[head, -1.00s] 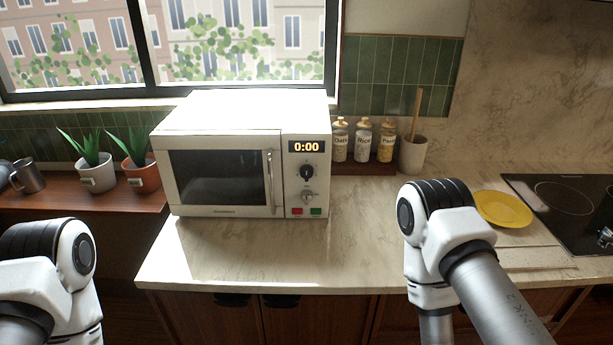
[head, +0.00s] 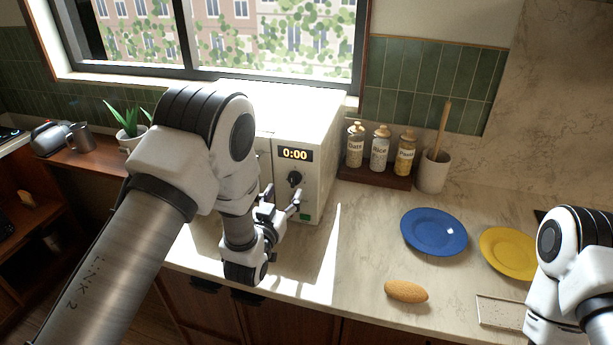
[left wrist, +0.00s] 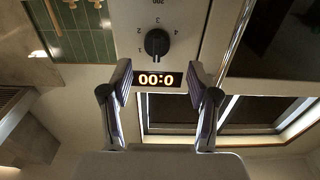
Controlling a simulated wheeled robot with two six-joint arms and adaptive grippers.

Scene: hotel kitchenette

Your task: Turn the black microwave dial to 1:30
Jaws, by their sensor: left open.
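The microwave (head: 318,150) stands on the counter under the window, its left part hidden behind my left arm. Its black dial (head: 294,178) sits below the display (head: 295,155), which reads 0:00. My left gripper (head: 284,198) is open and empty in front of the control panel, just below the dial in the head view. In the left wrist view, which is upside down, the black dial (left wrist: 157,43) has numbers around it and lies beyond the open fingers (left wrist: 160,78), apart from them. My right gripper is out of view.
Jars (head: 380,150) and a utensil pot (head: 432,172) stand right of the microwave. A blue plate (head: 433,232), a yellow plate (head: 508,253) and a bread roll (head: 406,291) lie on the counter. The counter between microwave and plates is clear. A green button (head: 305,217) is below the gripper.

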